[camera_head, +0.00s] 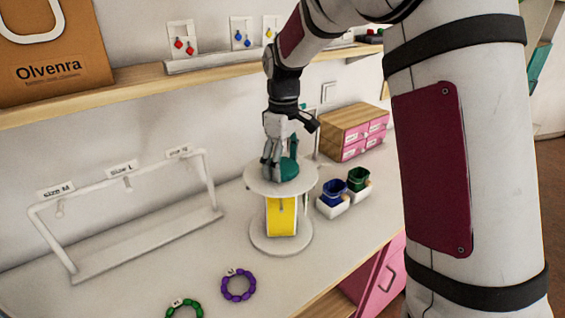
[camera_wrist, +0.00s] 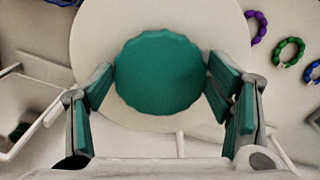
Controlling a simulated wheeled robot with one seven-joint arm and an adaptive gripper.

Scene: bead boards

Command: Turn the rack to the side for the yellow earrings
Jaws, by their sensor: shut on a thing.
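The rack (camera_head: 256,180) is a white stand with a round top and a round base on the counter. A yellow panel (camera_head: 281,216) faces forward between its two discs. A teal scalloped knob (camera_head: 287,168) sits on top; it fills the middle of the wrist view (camera_wrist: 158,80). My gripper (camera_head: 272,160) points down at the knob, with its teal-padded fingers on either side, shut on it. In the wrist view my gripper (camera_wrist: 160,88) has a finger at the left and right of the knob. No earrings show on the rack's visible side.
Earring cards (camera_head: 182,40) stand on the shelf above. A white bar stand (camera_head: 130,215) is at the left. Purple (camera_head: 238,285) and green (camera_head: 185,309) bracelets lie in front. Blue and green cups (camera_head: 333,193) and a pink-drawer box (camera_head: 353,132) are to the right.

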